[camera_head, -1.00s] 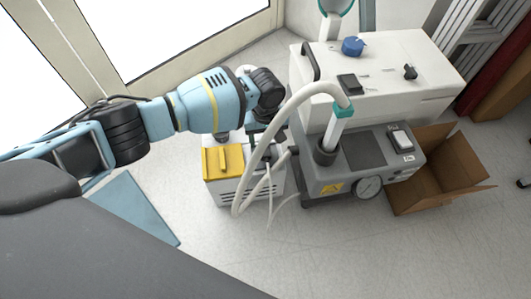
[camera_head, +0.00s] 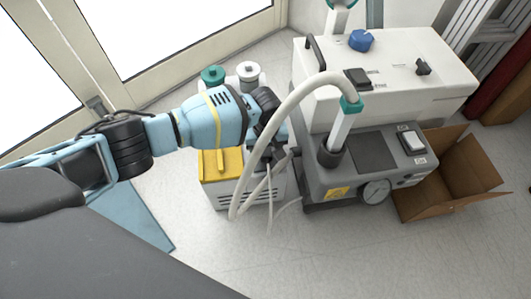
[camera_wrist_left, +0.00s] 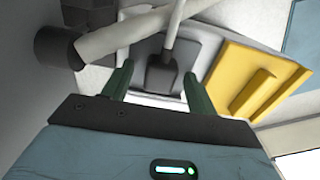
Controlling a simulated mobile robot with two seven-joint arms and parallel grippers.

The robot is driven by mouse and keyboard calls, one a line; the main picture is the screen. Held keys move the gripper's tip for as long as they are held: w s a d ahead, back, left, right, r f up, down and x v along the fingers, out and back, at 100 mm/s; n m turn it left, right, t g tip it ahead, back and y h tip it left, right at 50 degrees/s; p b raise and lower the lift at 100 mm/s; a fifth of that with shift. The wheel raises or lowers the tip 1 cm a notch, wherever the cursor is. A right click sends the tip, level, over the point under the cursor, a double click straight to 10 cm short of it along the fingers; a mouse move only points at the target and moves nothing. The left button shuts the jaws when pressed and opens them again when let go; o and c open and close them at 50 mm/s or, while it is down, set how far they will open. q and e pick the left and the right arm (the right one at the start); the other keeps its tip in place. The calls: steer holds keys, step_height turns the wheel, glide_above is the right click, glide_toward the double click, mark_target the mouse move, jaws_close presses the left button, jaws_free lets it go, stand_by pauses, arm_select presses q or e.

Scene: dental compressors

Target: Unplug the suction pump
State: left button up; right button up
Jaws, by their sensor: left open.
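The grey pump unit (camera_head: 365,165) has a round gauge and a thick white hose (camera_head: 285,110) with a teal collar. Left of it stands a small white box (camera_head: 248,190) with a yellow lid (camera_head: 222,165). My left gripper (camera_head: 280,140) is above this box, partly behind the hose. In the left wrist view, a dark grey plug (camera_wrist_left: 160,74) with a white cable (camera_wrist_left: 172,30) sits at a light grey panel. My left gripper's green fingers (camera_wrist_left: 158,90) are open, one on each side of the plug, with visible gaps. My right gripper is not in view.
A white cabinet (camera_head: 400,75) with a blue knob stands behind the pump. An open cardboard box (camera_head: 455,180) is to its right. Bottles with green (camera_head: 212,75) and white (camera_head: 248,71) tops stand behind my arm.

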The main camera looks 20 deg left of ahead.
arm_select(q)
steer(key=shift+p, duration=0.3)
stand_by(0.5)
stand_by(0.4)
steer(key=shift+p, duration=0.3)
steer(key=shift+c, duration=0.2)
steer(key=c, duration=1.2)
jaws_close()
